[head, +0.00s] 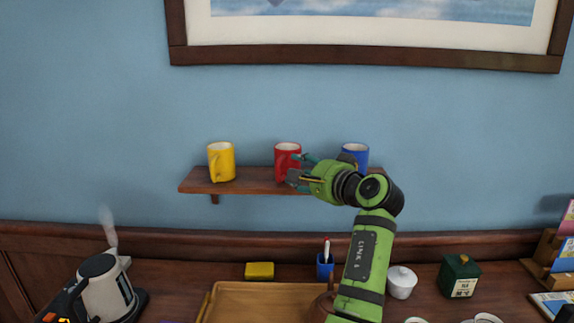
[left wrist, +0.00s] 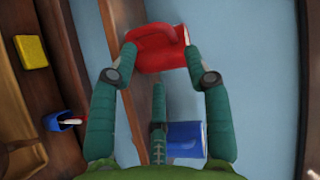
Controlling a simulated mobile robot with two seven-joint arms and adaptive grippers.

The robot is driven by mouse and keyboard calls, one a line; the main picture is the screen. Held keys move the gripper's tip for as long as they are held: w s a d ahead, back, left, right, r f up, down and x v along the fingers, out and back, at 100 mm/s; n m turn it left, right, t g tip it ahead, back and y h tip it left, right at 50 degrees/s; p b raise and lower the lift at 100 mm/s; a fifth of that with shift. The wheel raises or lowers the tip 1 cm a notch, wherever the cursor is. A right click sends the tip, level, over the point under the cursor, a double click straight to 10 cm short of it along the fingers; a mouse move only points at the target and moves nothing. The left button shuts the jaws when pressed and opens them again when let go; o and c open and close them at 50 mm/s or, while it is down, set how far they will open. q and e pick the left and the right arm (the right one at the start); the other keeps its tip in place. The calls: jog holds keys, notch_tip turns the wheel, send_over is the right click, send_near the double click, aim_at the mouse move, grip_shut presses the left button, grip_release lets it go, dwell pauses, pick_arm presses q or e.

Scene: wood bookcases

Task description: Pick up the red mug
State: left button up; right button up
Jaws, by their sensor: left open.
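The red mug (head: 284,158) stands upright on the wooden wall shelf (head: 240,186), between a yellow mug (head: 222,160) and a blue mug (head: 355,155). My left gripper (head: 299,169) is open at the right side of the red mug, its fingers pointing left. In the left wrist view, the red mug (left wrist: 160,58) sits at the fingertips, with one finger on each side. I cannot tell whether they touch it. The blue mug (left wrist: 186,143) is low in that view, close beside the gripper. My right gripper is not in view.
Below, the wooden counter holds a steaming kettle (head: 104,288), a tray (head: 265,294), a yellow sponge-like block (head: 259,270), a blue pen cup (head: 325,266), a white lidded pot (head: 402,282) and a green box (head: 460,276). A framed picture (head: 370,52) hangs above. The wall between is clear.

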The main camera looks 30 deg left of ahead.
aim_at(280, 163)
pick_arm(q)
jog(key=r+p+x, duration=0.1)
jog(key=p+x, duration=0.2)
jog(key=x, duration=0.3)
jog(key=shift+s+a+f, duration=0.2)
jog(key=shift+a+f, duration=0.05)
jog(key=shift+a, duration=0.2)
grip_shut()
jog(key=shift+r+p, duration=0.1)
jog(key=shift+p, duration=0.2)
